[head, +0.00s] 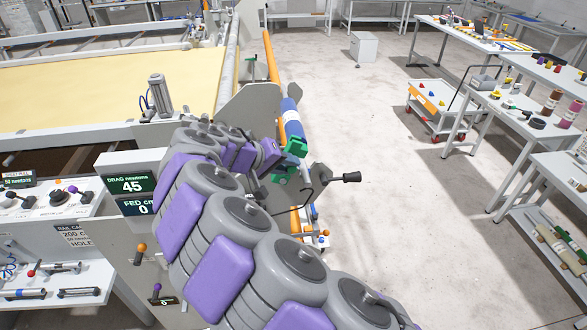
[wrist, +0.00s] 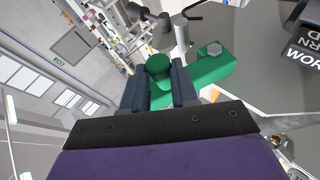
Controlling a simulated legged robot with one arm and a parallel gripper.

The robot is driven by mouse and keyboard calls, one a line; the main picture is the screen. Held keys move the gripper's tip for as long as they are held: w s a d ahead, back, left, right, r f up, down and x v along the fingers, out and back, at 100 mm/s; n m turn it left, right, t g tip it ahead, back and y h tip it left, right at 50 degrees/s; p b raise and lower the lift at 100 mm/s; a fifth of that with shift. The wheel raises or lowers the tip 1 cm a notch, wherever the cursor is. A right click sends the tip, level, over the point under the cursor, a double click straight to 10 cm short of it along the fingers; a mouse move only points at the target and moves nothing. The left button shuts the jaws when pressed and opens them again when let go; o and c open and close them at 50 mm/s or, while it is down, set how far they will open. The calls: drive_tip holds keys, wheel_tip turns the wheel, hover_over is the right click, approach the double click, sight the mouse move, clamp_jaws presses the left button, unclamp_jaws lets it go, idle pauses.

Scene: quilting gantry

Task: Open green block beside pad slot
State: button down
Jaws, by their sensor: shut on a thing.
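The green block (wrist: 213,66) shows in the wrist view as a bar with a hex bolt head at its right end. A round green knob (wrist: 158,66) stands at its left end. My gripper (wrist: 158,84) has its two dark fingers on either side of this knob and is shut on it. In the head view, the green block (head: 297,146) sits at the end of my arm, beside a blue roll. A lower green piece (head: 282,171) shows just beneath it. My gripper's fingertips are mostly hidden there by my arm. I cannot make out the pad slot.
A crank with a black handle (head: 345,177) sticks out right of the green block. The blue roll (head: 291,118) and an orange rail (head: 272,58) lie close by. A panel reading drag 45 (head: 132,185) stands left. Open floor lies right, before a cart (head: 437,107).

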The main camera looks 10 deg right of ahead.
drive_tip(key=shift+s+a+f+b, duration=0.1)
drive_tip(key=shift+a+f+b, duration=0.2)
drive_tip(key=shift+a, duration=0.45)
drive_tip(key=shift+s+a+f+b, duration=0.1)
drive_tip(key=shift+a+f+b, duration=0.2)
drive_tip(key=shift+a, duration=0.45)
drive_tip(key=c, duration=1.2)
unclamp_jaws()
drive_tip(key=shift+w+r, duration=0.1)
drive_tip(key=shift+o, duration=0.8)
drive_tip(key=shift+w+d, duration=0.1)
drive_tip(key=shift+w, duration=0.1)
drive_tip(key=shift+o, duration=0.8)
drive_tip(key=shift+s+r, duration=0.1)
drive_tip(key=shift+r, duration=0.05)
drive_tip(key=p+v, duration=0.1)
drive_tip(key=v, duration=1.6)
drive_tip(key=shift+a+r, duration=0.15)
drive_tip(key=shift+a, duration=0.2)
